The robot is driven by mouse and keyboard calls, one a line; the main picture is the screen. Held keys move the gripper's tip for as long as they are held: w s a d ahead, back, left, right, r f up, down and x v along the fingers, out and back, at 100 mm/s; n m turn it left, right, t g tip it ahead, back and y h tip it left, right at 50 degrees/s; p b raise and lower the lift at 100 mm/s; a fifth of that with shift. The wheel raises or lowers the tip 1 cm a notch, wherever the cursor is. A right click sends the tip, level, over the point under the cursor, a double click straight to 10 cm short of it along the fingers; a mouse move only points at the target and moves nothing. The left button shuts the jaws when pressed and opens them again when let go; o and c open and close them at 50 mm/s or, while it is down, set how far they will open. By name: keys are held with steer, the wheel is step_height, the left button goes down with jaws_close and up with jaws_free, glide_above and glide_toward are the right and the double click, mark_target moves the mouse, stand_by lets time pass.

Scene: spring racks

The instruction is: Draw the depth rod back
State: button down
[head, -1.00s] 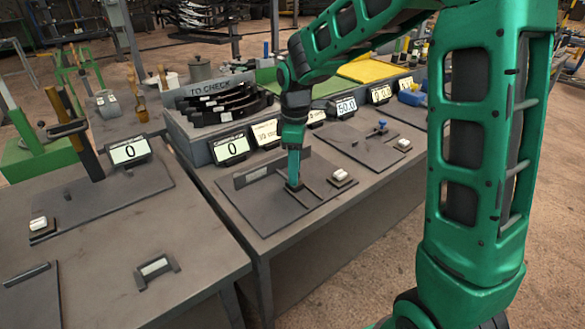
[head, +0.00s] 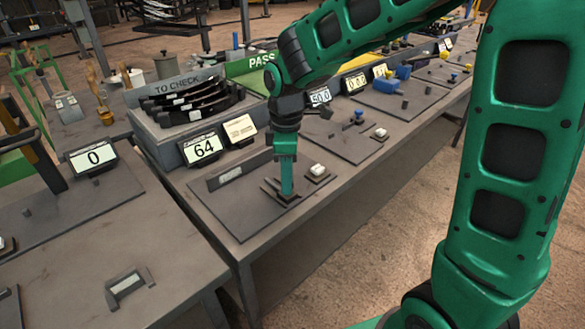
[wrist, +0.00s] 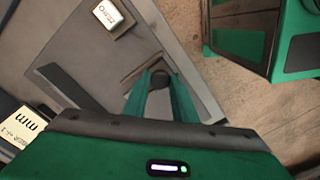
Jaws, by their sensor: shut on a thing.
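My gripper (head: 287,193) is low over the dark gauge plate (head: 235,217). The display (head: 201,149) behind the plate reads 64. A white button block (head: 317,169) stands right of my gripper, apart from it, and shows as marked ZERO in the wrist view (wrist: 108,14).
A low upright bar (head: 228,176) stands at the plate's back. A tray marked TO CHECK (head: 150,118) holds several dark curved parts behind. The left table (head: 70,255) carries a display reading 0.

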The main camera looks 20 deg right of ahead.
steer(key=shift+s+d, duration=0.1)
steer(key=shift+s, duration=0.1)
steer(key=c, duration=1.5)
jaws_free()
steer(key=shift+s+d, duration=0.15)
steer(key=shift+o, duration=0.2)
steer(key=shift+r, duration=0.15)
steer(key=shift+r, duration=0.25)
step_height(320, 180, up, 10)
